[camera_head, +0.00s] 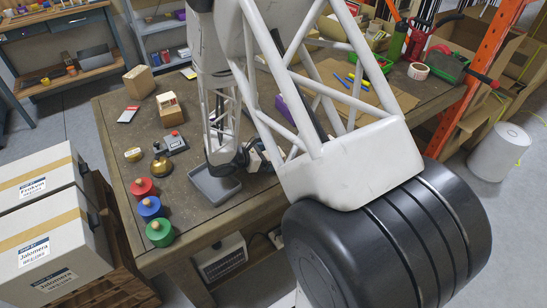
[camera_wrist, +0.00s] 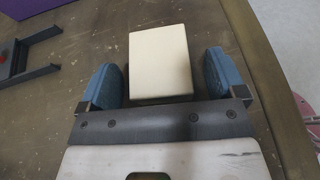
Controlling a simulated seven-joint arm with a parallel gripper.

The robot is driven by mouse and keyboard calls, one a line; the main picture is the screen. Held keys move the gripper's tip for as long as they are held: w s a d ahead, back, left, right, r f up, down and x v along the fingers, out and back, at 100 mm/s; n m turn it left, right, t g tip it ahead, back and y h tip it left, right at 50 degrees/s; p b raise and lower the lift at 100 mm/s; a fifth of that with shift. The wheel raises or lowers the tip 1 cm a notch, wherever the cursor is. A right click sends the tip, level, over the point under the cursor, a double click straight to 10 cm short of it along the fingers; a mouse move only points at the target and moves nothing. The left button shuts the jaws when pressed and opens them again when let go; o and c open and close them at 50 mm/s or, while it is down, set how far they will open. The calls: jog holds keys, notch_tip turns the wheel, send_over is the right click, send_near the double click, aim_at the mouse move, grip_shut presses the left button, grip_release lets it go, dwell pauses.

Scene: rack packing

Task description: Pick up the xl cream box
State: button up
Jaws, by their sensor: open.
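In the wrist view a cream box (camera_wrist: 159,58) lies on the brown tabletop, between the two blue fingers of my gripper (camera_wrist: 160,80). The fingers are spread, with a gap on each side of the box. The near edge of the box is close to the dark palm bar. In the head view my gripper (camera_head: 243,160) is low over the table, partly hidden by my arm. A pale piece of the box (camera_head: 256,159) shows beside it.
A grey tray (camera_head: 214,184) sits close to my gripper at the table's front. Red (camera_head: 143,188), blue (camera_head: 150,208) and green (camera_head: 159,232) round weights stand at the left front edge. A cardboard box (camera_head: 139,82) stands further back. A purple object (camera_wrist: 6,22) shows in the wrist view.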

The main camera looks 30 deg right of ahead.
jog(key=c, duration=1)
jog(key=shift+c, duration=0.2)
jog(key=shift+r, duration=0.1)
jog(key=shift+r, duration=0.75)
notch_tip(320, 180, up, 2)
jog(key=shift+r, duration=0.1)
jog(key=s+a, duration=0.2)
jog(key=s, duration=0.5)
jog(key=s+a+r, duration=0.1)
jog(key=s+a, duration=0.2)
jog(key=s, duration=0.5)
jog(key=shift+a, duration=0.3)
